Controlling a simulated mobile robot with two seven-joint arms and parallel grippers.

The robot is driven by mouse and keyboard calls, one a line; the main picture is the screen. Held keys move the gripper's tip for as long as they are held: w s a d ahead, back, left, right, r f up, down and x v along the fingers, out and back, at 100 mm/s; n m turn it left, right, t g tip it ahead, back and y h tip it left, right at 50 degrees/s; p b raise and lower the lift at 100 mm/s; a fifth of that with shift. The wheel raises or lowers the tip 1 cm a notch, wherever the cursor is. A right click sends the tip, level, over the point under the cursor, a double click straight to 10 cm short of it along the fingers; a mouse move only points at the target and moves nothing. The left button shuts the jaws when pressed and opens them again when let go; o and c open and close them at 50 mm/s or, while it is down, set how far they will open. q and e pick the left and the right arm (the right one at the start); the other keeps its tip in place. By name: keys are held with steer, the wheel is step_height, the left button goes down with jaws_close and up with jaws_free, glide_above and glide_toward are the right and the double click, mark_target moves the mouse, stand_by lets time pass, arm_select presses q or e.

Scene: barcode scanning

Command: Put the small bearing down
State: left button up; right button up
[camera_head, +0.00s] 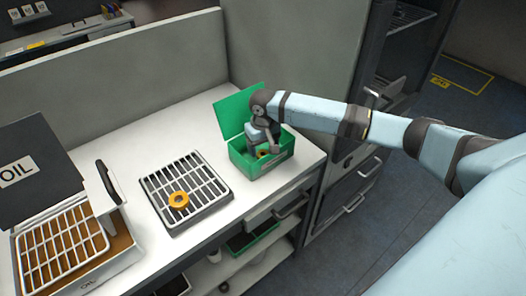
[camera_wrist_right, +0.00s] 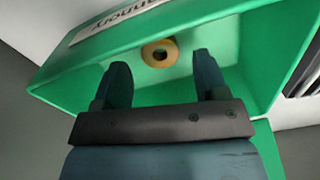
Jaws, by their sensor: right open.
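The small bearing, a yellow-orange ring, lies inside the green box; it shows in the head view (camera_head: 262,154) and in the right wrist view (camera_wrist_right: 160,53). The green box (camera_head: 282,158) stands with its lid raised at the back right of the white table. My right gripper (camera_wrist_right: 161,68) reaches down into the box and is open. In the right wrist view its two fingers are apart, with the bearing just beyond their tips and clear of both. A larger-looking orange ring (camera_head: 179,200) lies on the grey slotted rack (camera_head: 208,217). My left gripper is not in view.
An oil tray with a white grate (camera_head: 62,252) and a raised dark lid marked OIL (camera_head: 35,165) stands at the left. Grey partition walls (camera_head: 120,85) close the table's back. The white tabletop (camera_head: 134,160) is clear behind the rack.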

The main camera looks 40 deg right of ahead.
mark_target(263, 154)
step_height(263, 154, up, 10)
steer(key=shift+f, duration=0.15)
stand_by(0.6)
